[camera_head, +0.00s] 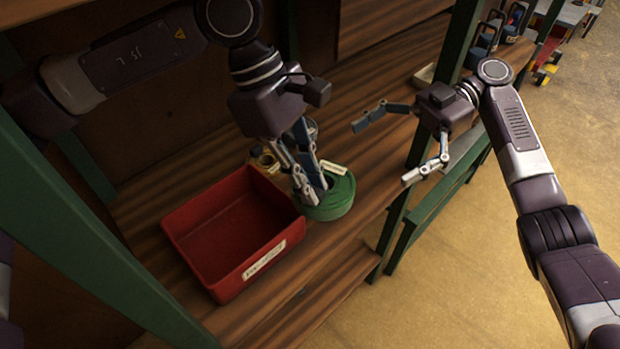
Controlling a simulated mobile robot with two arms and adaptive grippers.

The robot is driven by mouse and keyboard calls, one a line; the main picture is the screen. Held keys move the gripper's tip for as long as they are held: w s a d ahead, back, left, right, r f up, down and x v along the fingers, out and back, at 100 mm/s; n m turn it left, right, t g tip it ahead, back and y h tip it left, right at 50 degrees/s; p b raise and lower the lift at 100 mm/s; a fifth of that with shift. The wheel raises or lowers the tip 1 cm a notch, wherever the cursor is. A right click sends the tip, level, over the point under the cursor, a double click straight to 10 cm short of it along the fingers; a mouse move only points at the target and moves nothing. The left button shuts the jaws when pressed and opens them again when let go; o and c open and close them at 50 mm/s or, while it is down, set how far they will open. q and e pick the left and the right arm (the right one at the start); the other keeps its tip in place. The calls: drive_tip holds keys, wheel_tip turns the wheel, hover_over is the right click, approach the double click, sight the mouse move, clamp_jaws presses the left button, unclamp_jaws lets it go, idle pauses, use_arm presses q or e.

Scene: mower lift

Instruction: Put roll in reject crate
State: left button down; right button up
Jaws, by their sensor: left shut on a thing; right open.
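The green roll (338,203) is on the wooden bench shelf, just right of the red crate, with a pale label on its top. My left gripper (311,192) points down and is shut on the roll; its fingers hide part of the roll's near left side and centre. The red crate (235,285) is open and looks empty, with a white label on its front wall. I cannot read the label for certain. My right gripper (386,152) is open and empty, to the right of the roll and above the shelf edge.
A small tan round item (264,160) lies behind the crate, partly hidden by my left gripper. A green post (425,135) stands right of the roll. A pale tray (425,76) sits further back. A lower wooden shelf (325,290) runs below.

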drive_tip(key=s+d+f+m+g+y, duration=0.1)
drive_tip(key=s+d+f+m+y, duration=0.15)
drive_tip(key=s+f+m, duration=0.6)
wheel_tip(320, 180, down, 24)
drive_tip(key=w+a+m+t+h, duration=0.1)
drive_tip(key=w+m+t+h, duration=0.3)
drive_tip(key=m, duration=0.7)
drive_tip(key=s+d+f+m+t+h, duration=0.15)
drive_tip(key=s+f, duration=0.25)
drive_tip(key=f, duration=0.5)
drive_tip(key=s+d+f+m+t+h, duration=0.1)
drive_tip(key=s+d+f+t, duration=0.15)
drive_tip(key=f, duration=0.55)
drive_tip(key=s+d+f+m+h, duration=0.1)
drive_tip(key=s+d+f+h, duration=0.2)
drive_tip(key=s+f, duration=0.45)
drive_tip(key=s+d+f+h, duration=0.3)
drive_tip(key=s+f, duration=0.4)
drive_tip(key=f, duration=0.2)
drive_tip(key=s+f+n+h, duration=0.1)
drive_tip(key=s+f, duration=0.1)
drive_tip(key=s, duration=0.6)
drive_tip(key=s+f+n+h, duration=0.1)
drive_tip(key=s+f, duration=0.2)
drive_tip(key=s, duration=0.5)
drive_tip(key=shift+s+t+h, duration=0.35)
drive_tip(key=shift+t+h, duration=0.05)
